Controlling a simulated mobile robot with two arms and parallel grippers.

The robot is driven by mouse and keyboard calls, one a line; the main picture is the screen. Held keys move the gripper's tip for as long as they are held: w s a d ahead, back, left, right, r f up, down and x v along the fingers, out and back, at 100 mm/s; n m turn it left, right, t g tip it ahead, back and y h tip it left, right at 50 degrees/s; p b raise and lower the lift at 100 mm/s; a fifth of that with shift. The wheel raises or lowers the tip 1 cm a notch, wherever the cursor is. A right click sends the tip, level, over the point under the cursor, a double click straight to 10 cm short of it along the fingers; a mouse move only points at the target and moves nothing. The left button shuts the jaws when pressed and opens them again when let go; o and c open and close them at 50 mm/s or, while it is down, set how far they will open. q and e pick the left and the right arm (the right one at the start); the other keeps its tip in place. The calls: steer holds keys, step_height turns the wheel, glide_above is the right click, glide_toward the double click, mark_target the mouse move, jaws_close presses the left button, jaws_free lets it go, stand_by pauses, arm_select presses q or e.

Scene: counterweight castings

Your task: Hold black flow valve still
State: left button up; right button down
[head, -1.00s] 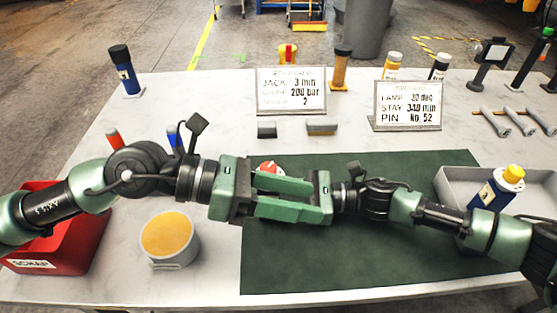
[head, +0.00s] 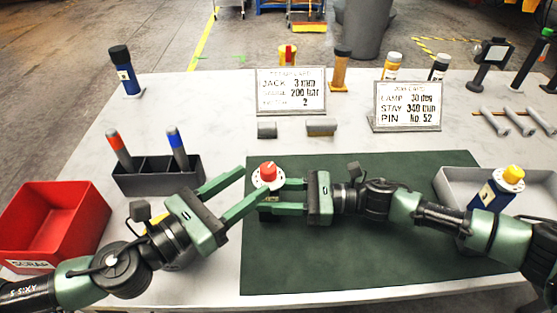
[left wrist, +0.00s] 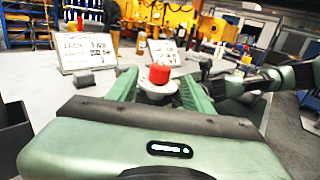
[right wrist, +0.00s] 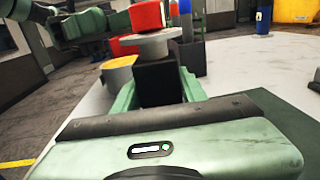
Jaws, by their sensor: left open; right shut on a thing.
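The black flow valve (head: 268,173) has a red knob, a pale round dial and a dark body. It stands upright near the left edge of the green mat (head: 370,250). My right gripper (head: 264,196) is shut on its body; the right wrist view shows the black body (right wrist: 157,84) between the fingers. My left gripper (head: 252,182) is open, its fingers pointing at the valve from the left. In the left wrist view the red knob (left wrist: 159,74) shows between the spread fingers. The lower body is partly hidden by fingers.
A black divided holder (head: 160,181) with red- and blue-topped sticks stands behind my left arm. A red scrap bin (head: 88,205) is at the left. A grey tray (head: 452,180) with a yellow-topped blue valve is at the right. Two sign cards (head: 291,92) stand behind.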

mark_target(274, 165)
arm_select(q)
steer(key=x, duration=0.9)
jaws_close()
